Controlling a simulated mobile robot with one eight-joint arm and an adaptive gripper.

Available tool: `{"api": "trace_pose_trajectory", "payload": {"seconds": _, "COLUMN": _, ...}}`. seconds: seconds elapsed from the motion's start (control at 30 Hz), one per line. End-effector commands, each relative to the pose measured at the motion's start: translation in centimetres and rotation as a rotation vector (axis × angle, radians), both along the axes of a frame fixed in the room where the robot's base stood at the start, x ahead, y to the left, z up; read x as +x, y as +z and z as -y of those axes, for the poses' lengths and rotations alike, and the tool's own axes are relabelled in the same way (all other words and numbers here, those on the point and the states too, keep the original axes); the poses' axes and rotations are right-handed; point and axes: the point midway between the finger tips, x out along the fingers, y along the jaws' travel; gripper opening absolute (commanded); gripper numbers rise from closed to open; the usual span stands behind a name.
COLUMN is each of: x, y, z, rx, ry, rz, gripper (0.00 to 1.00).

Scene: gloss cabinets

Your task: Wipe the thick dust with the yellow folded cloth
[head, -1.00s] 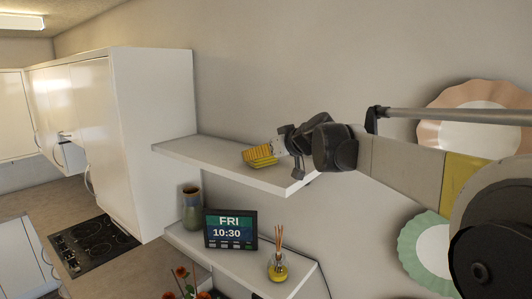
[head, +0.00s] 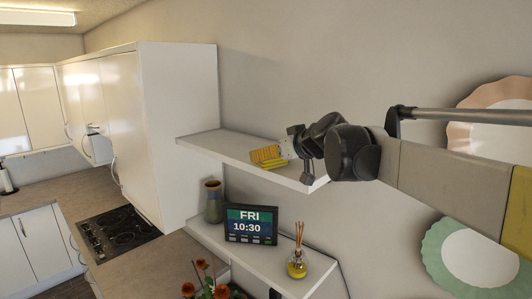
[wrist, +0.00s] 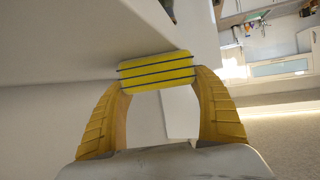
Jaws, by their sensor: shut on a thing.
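The yellow folded cloth (wrist: 156,71) is a small pad with dark stripes, held between the yellow fingertips of my gripper (wrist: 160,78) in the wrist view. In the head view the cloth (head: 272,164) shows as a small yellow patch at the upper white shelf (head: 215,147), near its right end. My gripper (head: 267,156) is shut on it there. I cannot tell whether the cloth touches the shelf top. No thick dust can be made out in either view; the shelf top behind my gripper is partly hidden.
A lower shelf (head: 215,240) holds a vase (head: 214,203), a clock display (head: 251,225) and a reed diffuser (head: 297,264). A tall white cabinet (head: 175,130) stands at the upper shelf's left end. Wall plates (head: 470,255) hang right, close to my arm.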

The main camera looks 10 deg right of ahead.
Motion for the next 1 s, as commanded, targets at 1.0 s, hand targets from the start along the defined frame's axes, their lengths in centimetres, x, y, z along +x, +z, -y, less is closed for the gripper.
{"api": "trace_pose_trajectory", "payload": {"seconds": 1.0, "x": -1.0, "y": 4.9, "z": -1.3, "rx": 0.000, "ry": 0.002, "rz": -0.001, "gripper": 0.50}}
